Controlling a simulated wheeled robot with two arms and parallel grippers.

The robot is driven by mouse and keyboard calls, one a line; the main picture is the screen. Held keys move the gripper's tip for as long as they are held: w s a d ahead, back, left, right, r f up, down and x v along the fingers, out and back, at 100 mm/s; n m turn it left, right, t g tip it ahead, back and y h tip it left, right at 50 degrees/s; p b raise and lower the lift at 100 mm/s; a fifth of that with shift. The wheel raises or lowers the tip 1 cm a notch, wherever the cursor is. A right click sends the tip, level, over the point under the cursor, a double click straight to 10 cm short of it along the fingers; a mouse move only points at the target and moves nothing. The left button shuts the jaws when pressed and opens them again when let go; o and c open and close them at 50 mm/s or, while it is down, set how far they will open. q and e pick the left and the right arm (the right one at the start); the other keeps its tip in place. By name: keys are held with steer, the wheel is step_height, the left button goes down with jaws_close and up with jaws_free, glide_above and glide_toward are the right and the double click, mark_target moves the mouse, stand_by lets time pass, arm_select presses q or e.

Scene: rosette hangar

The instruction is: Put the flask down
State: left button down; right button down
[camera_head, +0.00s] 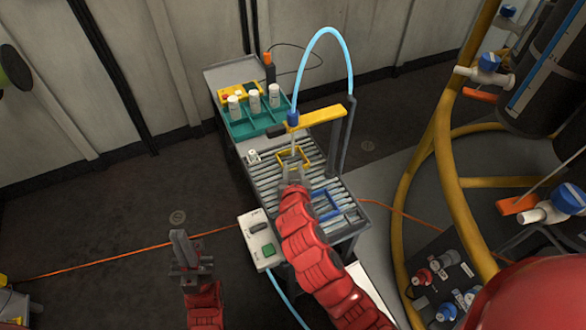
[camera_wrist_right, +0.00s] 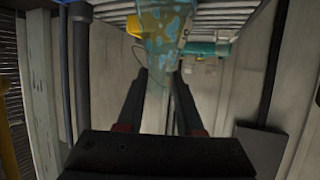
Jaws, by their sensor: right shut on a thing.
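The flask (camera_wrist_right: 165,28) shows in the right wrist view as a clear vessel with patchy blue-green and tan contents. Its narrow part runs down between the fingers of my right gripper (camera_wrist_right: 157,85), which is shut on it. In the head view my right gripper (camera_head: 294,176) is over the roller bench (camera_head: 268,180), at the near side of a yellow square frame (camera_head: 280,157). There the flask is mostly hidden, and I cannot tell whether it touches the rollers. My left gripper (camera_head: 187,252) is away to the left over the floor; its finger gap is unclear.
A yellow arm (camera_head: 325,115) with a blue nozzle (camera_head: 292,119) and light blue hose overhangs the bench. A teal rack (camera_head: 262,122) holds white-capped bottles at the back. A blue frame (camera_head: 325,210) lies front right. A switch box (camera_head: 258,238) is at the left edge.

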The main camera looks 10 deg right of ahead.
steer(key=shift+f, duration=0.15)
steer(key=c, duration=0.5)
jaws_free()
steer(key=shift+c, duration=0.2)
steer(key=shift+r, duration=0.3)
steer(key=shift+s, duration=0.4)
steer(key=p+v, duration=0.2)
steer(key=v, duration=0.9)
